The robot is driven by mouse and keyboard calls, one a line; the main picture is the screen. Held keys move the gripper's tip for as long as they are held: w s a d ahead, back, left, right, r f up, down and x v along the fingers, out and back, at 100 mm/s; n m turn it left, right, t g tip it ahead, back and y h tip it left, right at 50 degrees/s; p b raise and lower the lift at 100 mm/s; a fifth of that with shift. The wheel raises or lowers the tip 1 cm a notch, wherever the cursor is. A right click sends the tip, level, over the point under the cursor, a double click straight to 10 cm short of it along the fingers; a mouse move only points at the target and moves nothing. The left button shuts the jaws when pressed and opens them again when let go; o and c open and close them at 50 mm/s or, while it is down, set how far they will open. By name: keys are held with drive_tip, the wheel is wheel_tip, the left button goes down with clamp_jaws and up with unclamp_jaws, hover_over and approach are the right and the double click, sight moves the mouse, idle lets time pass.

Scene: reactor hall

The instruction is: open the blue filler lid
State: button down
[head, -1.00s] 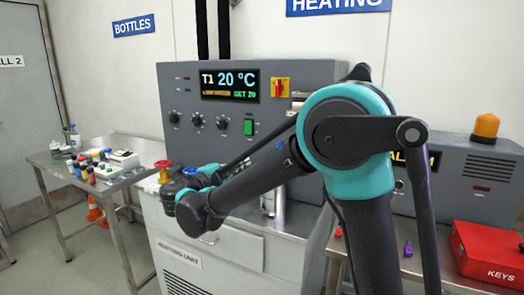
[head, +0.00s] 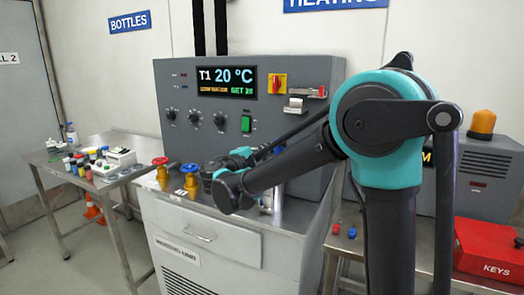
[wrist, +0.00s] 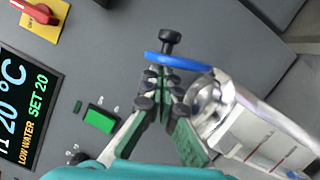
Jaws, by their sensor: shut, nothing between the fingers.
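The blue filler lid (wrist: 178,62) with its black knob (wrist: 170,38) is in the wrist view, seen nearly edge-on. It stands swung up at the rim of the shiny metal filler (wrist: 262,128), whose round mouth shows beside it. My gripper (wrist: 163,92) is shut and empty, its fingertips close to the lid's inner side; I cannot tell whether they touch. In the head view a bit of the blue lid (head: 279,149) shows behind my arm, which hides most of the filler and my fingertips.
The grey control panel (head: 185,135) stands close behind my gripper, with a green switch (head: 246,124) and red switch (head: 277,84). A red key box (head: 487,252) is at right.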

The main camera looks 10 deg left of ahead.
drive_tip(key=shift+d, duration=0.15)
drive_tip(key=shift+s+d+r+m+g, duration=0.15)
drive_tip(key=shift+d+r+m, duration=0.1)
drive_tip(key=shift+m, duration=0.35)
drive_tip(key=shift+s+d+r+m+g, duration=0.15)
drive_tip(key=shift+d+r+m, duration=0.1)
drive_tip(key=shift+m, duration=0.35)
drive_tip(key=shift+d+m, duration=0.25)
drive_tip(key=shift+m, duration=0.15)
drive_tip(key=shift+s+d+r, duration=0.1)
drive_tip(key=shift+d+r, duration=0.1)
drive_tip(key=shift+d, duration=0.1)
